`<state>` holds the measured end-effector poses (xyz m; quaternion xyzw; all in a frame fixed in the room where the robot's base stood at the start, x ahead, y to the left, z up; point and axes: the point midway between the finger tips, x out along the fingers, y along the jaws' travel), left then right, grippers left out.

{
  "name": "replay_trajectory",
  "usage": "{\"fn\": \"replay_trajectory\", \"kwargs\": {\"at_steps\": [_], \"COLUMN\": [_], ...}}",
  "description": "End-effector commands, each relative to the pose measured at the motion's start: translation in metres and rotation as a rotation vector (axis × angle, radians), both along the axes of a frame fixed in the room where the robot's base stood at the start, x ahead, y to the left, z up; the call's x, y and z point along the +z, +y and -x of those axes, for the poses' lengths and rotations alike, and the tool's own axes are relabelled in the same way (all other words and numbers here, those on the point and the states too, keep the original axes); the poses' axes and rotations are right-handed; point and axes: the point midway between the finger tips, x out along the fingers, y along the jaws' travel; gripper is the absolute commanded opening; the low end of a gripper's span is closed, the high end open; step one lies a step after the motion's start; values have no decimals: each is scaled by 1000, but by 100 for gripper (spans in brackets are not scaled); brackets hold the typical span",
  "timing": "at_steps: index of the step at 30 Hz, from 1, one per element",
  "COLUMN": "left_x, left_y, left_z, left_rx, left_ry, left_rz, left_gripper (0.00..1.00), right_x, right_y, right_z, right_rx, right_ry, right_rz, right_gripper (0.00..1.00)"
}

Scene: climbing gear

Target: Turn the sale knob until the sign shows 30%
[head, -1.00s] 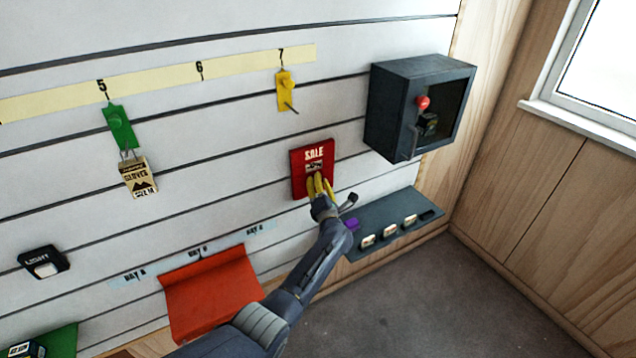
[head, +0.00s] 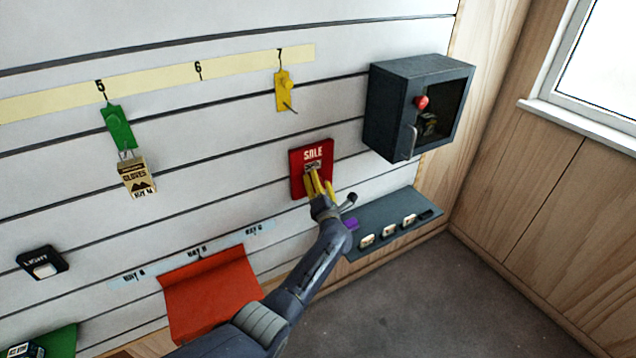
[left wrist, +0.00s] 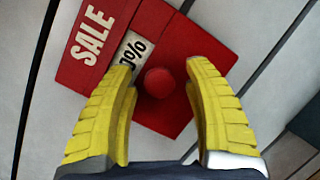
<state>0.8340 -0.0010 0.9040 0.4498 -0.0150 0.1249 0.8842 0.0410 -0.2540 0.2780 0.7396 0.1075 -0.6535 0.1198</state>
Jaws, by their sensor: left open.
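The red sale sign (head: 311,156) is mounted on the slatted wall, and it fills much of the left wrist view (left wrist: 85,72). Its round red knob (left wrist: 159,83) is below a small white window (left wrist: 133,49). The window shows "0%" at its visible end; the leading digit is not clear beside the finger. My left gripper (head: 319,183) is at the sign's lower part. In the left wrist view its yellow fingers (left wrist: 160,100) are open, one on each side of the knob, with gaps visible. My right gripper is not in view.
A grey shelf (head: 392,225) with several small items is below right. An orange-red tray (head: 210,290) is lower left. A yellow tag (head: 284,90) hangs above the sign.

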Motion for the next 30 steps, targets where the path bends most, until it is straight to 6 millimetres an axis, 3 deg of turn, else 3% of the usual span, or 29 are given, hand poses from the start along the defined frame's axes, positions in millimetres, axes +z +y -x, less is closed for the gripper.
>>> {"fn": "replay_trajectory", "kwargs": {"at_steps": [14, 30], "left_x": [1, 1], "left_y": [1, 1], "left_z": [0, 0], "left_rx": [1, 1], "left_ry": [21, 163], "left_rz": [-38, -292], "left_gripper": [51, 51], "right_x": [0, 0], "right_y": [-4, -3], "right_z": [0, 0], "right_rx": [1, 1], "right_ry": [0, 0], "right_rz": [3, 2], "right_gripper": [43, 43]}}
